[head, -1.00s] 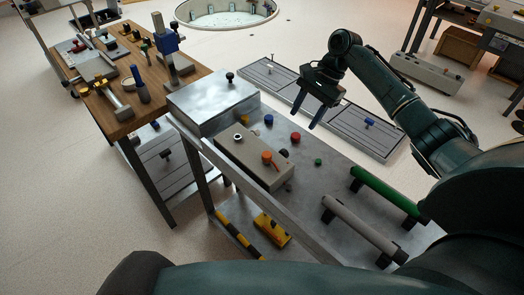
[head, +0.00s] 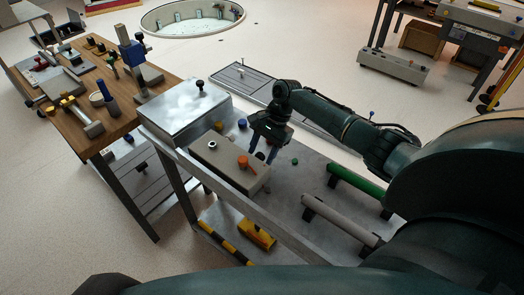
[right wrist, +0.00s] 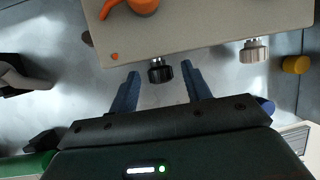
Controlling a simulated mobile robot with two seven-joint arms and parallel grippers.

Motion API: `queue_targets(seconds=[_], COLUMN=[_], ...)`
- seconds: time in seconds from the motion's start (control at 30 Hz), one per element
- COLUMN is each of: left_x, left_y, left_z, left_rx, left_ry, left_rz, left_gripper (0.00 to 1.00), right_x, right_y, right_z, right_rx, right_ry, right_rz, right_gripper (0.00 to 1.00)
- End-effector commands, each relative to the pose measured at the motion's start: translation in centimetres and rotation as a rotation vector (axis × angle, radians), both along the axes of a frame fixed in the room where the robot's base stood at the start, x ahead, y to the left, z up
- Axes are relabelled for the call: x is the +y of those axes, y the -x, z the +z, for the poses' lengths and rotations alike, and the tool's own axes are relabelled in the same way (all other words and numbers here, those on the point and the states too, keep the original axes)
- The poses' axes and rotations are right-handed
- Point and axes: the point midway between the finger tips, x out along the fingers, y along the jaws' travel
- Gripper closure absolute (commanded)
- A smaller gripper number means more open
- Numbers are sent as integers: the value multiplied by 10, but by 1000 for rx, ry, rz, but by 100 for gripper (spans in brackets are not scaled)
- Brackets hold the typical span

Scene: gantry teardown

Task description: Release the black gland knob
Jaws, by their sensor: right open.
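The black gland knob (right wrist: 160,72) sticks out from the side of a beige box (right wrist: 210,30) in the right wrist view. My right gripper (right wrist: 160,80) is open, with one blue finger on each side of the knob. Gaps show between both fingers and the knob, and I see no contact. In the head view my right gripper (head: 263,152) reaches down beside the beige box (head: 225,165), and the knob is hidden there. My left gripper is not in view.
An orange handle (head: 245,163) is on top of the box. A pale ridged knob (right wrist: 254,50) sits beside the black one on the same side. A blue cap (head: 242,124) and green cap (head: 294,161) are nearby. Green (head: 357,183) and grey (head: 340,220) bars lie right.

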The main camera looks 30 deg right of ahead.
Motion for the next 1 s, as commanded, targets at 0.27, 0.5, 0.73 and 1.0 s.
queue_targets(seconds=[0.27,0.5,0.73,1.0], left_x=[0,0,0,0], left_y=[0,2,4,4], left_z=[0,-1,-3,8], left_rx=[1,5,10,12], left_ry=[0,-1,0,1], left_rz=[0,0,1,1], left_gripper=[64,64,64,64], right_x=[1,1,0,1], right_y=[0,0,0,2], right_z=[-2,-2,-2,1], right_rx=[0,-1,-1,-29], right_ry=[0,1,1,-13], right_rz=[1,1,1,2], right_gripper=[52,70,89,96])
